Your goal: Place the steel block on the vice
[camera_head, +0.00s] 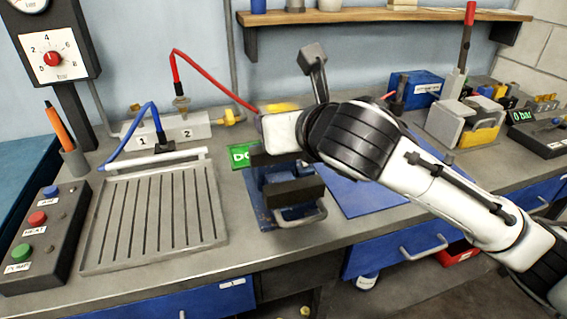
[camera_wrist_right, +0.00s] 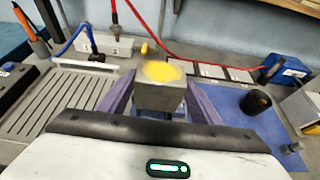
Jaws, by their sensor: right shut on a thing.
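The steel block (camera_wrist_right: 160,98) is a grey block with a yellow patch on its top. It sits between the two purple fingers of my right gripper (camera_wrist_right: 158,108), which is shut on it. In the head view my right gripper (camera_head: 275,130) is over the back part of the vice, and a yellow blur shows at its top. The vice (camera_head: 292,192) is blue with dark jaws and a grey front handle, standing on the bench. My gripper hides its back part. Whether the block touches the vice cannot be told. My left gripper is not in view.
A slotted metal tray (camera_head: 152,216) and a button box (camera_head: 38,235) are to the left. A blue mat (camera_head: 365,195) lies right of the vice, partly under my arm. A red hose (camera_head: 212,72) arcs behind. Blocks and a blue box (camera_head: 417,88) stand at right.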

